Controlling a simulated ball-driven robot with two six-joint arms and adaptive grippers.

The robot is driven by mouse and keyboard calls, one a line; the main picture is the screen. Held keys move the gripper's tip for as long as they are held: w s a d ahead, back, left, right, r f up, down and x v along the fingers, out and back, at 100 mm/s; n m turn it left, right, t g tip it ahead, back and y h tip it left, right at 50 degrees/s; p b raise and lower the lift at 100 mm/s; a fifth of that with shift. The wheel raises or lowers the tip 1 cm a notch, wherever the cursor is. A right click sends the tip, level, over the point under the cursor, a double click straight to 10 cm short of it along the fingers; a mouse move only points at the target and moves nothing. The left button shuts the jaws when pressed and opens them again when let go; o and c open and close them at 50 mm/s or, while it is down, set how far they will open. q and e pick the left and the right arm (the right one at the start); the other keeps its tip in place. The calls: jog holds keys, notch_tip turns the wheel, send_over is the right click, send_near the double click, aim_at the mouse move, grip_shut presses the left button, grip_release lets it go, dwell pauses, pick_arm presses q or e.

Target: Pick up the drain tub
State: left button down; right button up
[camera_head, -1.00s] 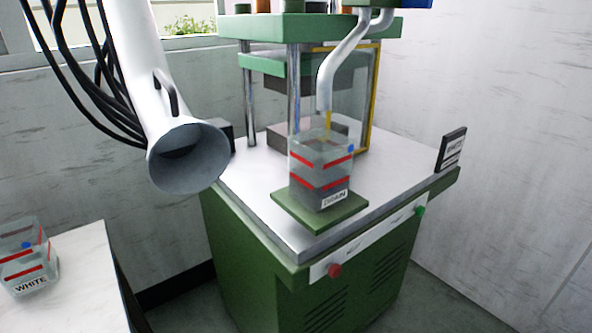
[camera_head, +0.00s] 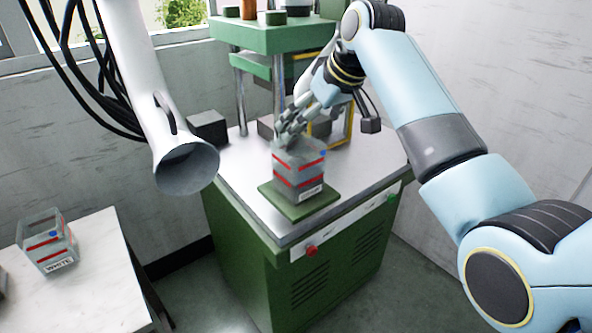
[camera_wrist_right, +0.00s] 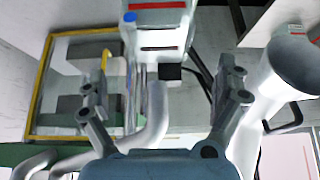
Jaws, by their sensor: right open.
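The drain tub (camera_head: 299,181) is a clear box with red bands, a blue dot and dark grey contents. It stands upright on a green pad (camera_head: 318,208) on the press's metal top. My right gripper (camera_head: 287,135) reaches in from the right, with its fingers at the tub's upper rim and partly hiding it. In the right wrist view my right gripper (camera_wrist_right: 165,85) is open, with nothing between its fingers. The tub (camera_wrist_right: 158,40) shows there at the top, beyond the fingertips. Contact cannot be told. My left gripper is out of view.
The green press (camera_head: 262,36) with its posts stands behind the tub. A white extraction hood (camera_head: 187,168) hangs to the left. A tub labelled WHITE (camera_head: 47,243) stands on a pale table (camera_head: 100,262) at left. A bent pipe (camera_wrist_right: 155,118) is close to my right gripper.

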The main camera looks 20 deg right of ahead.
aim_at(301, 140)
jog(key=x, duration=0.7)
jog(key=shift+s+d+p, duration=0.1)
jog(key=shift+d+p, duration=0.05)
jog(key=shift+p, duration=0.25)
jog(key=c, duration=1.5)
